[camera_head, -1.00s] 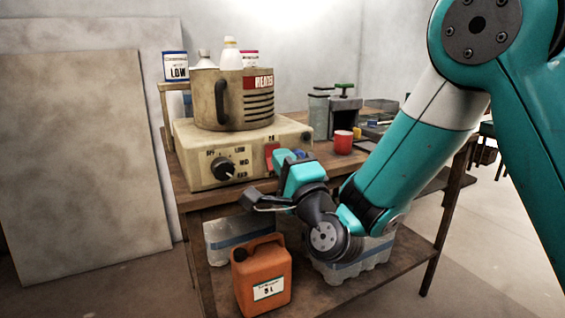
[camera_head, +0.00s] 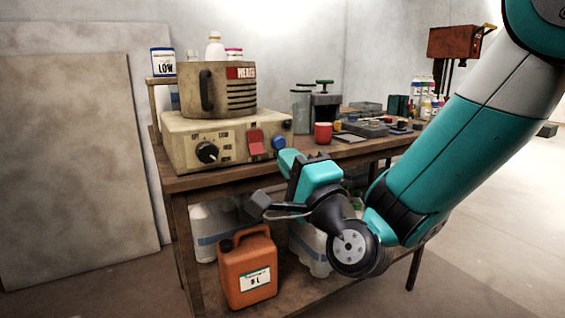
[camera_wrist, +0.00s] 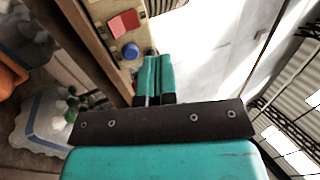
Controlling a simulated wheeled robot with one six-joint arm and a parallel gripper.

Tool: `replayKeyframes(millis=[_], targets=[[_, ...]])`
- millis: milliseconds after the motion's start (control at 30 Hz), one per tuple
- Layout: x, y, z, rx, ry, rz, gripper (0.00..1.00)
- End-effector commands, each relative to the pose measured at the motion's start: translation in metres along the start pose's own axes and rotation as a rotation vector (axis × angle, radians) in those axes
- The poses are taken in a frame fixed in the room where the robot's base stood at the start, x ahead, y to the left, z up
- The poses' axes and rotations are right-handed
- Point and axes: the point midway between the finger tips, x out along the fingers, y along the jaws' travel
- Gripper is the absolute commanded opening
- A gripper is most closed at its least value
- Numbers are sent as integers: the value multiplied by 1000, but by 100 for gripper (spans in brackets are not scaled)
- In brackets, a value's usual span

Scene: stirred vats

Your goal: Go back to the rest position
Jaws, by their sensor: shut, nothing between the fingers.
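My gripper (camera_head: 289,160) is in front of the bench's front edge, below and right of the beige control unit. In the wrist view its two teal fingers (camera_wrist: 154,78) lie side by side, shut and empty. The control unit (camera_head: 180,157) carries a black knob, a red switch (camera_head: 254,142) and a blue button (camera_head: 278,142). The red switch also shows in the wrist view (camera_wrist: 124,23), as does the blue button (camera_wrist: 131,51). The fingers appear apart from both. A vat (camera_head: 218,90) with a dark handle stands on the unit.
The wooden bench (camera_head: 215,179) has an orange canister (camera_head: 247,268) and wrapped jugs on its lower shelf. A red cup (camera_head: 323,132) and several tools stand on top at the right. A board (camera_head: 70,170) leans on the wall at left. Floor is clear at right.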

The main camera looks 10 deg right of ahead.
Motion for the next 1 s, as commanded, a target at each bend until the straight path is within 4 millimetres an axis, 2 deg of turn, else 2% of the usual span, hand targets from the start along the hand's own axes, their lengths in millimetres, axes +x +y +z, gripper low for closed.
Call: replayKeyframes(millis=[200, 367, 467, 600, 800, 1000], targets=[[-5, 5, 25, -146, -178, 152, 0], [-34, 16, 54, -376, -467, 352, 0], [-63, 24, 64, -523, -660, 475, 0], [-116, 30, 67, -711, -942, 631, 0], [-188, 26, 54, -884, -1289, 800, 0], [-246, 13, 36, -965, -1566, 917, 0]])
